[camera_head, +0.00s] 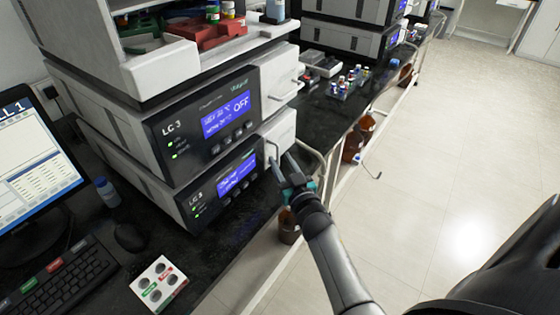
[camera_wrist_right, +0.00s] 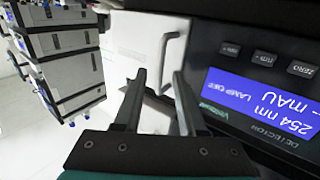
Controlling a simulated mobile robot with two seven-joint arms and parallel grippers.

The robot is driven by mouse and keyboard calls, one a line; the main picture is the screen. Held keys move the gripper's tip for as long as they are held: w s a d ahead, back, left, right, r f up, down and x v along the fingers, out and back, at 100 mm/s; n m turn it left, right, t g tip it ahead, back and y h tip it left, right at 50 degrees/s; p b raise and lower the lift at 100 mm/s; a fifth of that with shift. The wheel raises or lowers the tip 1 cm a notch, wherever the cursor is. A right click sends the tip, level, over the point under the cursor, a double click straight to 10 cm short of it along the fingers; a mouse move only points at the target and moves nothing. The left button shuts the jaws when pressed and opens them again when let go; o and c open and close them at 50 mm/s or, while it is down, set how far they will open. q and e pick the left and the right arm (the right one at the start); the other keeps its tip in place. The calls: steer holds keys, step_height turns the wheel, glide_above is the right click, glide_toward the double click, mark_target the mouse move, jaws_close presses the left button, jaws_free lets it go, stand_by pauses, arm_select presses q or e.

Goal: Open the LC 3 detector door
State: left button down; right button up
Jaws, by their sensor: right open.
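The LC 3 detector (camera_head: 222,188) is the lower unit of the LC 3 stack, with a lit blue display. Its display also shows in the right wrist view (camera_wrist_right: 262,105), reading 254 nm and LAMP OFF. Its pale door (camera_head: 279,130) is at the right end of its front and looks shut. The door (camera_wrist_right: 133,38) carries a bar handle (camera_wrist_right: 165,45), seen beyond my fingertips in the wrist view. My right gripper (camera_head: 281,164) is open and empty, close in front of the handle. I cannot tell whether it touches. My left gripper is not in view.
Another LC 3 unit (camera_head: 205,115) showing OFF sits above the detector, with a handle (camera_head: 286,82) sticking out. A bench rail (camera_head: 315,155) runs near my right gripper. Brown bottles (camera_head: 290,225) stand below the bench. The floor (camera_head: 440,150) at right is clear.

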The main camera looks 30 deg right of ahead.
steer(key=shift+w+d, duration=0.15)
steer(key=shift+w, duration=0.6)
jaws_close()
stand_by(1.0)
